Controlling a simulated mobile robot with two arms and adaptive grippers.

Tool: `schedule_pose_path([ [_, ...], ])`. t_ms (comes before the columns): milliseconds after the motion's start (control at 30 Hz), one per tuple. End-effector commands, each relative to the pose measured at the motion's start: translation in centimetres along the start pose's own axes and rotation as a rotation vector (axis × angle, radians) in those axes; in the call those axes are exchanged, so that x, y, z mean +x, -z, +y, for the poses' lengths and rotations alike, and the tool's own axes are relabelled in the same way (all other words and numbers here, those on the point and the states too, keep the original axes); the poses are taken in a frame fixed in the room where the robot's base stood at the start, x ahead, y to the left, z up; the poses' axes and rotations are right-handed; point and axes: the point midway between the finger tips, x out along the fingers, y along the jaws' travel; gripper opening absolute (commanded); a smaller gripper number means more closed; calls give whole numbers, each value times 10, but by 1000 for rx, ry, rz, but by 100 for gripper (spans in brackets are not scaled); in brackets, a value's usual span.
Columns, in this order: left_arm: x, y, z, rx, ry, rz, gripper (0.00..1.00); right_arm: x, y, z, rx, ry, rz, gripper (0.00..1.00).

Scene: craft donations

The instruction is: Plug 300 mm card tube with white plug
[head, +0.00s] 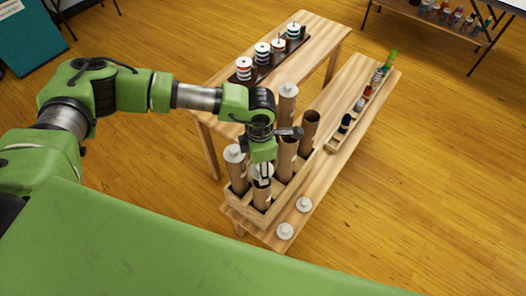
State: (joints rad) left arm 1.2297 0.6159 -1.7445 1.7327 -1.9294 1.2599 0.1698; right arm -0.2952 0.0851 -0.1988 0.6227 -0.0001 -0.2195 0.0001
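Several brown card tubes stand in a wooden rack on the near bench. The back tube (287,108) and the left tube (238,177) carry white plugs at their tops. The right tube (308,134) and the middle tube (285,160) show no plug. My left gripper (263,178) points down at the front tube (261,197). A white plug (264,168) shows at its fingers, above or on that tube; I cannot tell whether it is gripped or seated. Two loose white plugs, one (304,204) and another (285,231), lie on the bench. Tube lengths are not readable. My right gripper is out of view.
The wooden rack (240,204) stands at the near end of the bench (318,190). A narrow tray (338,138) with small bottles lies farther along it. A second bench (225,81) behind holds a dark rack of spools (266,66). The bench's right side is mostly clear.

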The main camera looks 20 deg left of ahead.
Motion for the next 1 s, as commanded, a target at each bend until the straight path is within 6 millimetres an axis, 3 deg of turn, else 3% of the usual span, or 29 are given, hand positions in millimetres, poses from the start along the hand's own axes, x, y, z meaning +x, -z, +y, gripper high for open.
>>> schedule_pose_path([
  [300, 16, 0, 1, -21, 1, 1, 36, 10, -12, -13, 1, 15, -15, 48],
  [700, 55, 0, 1, -19, 2, 0, 36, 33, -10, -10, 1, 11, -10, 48],
  [1000, 57, 0, 1, -19, 2, 0, 36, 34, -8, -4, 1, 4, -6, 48],
])
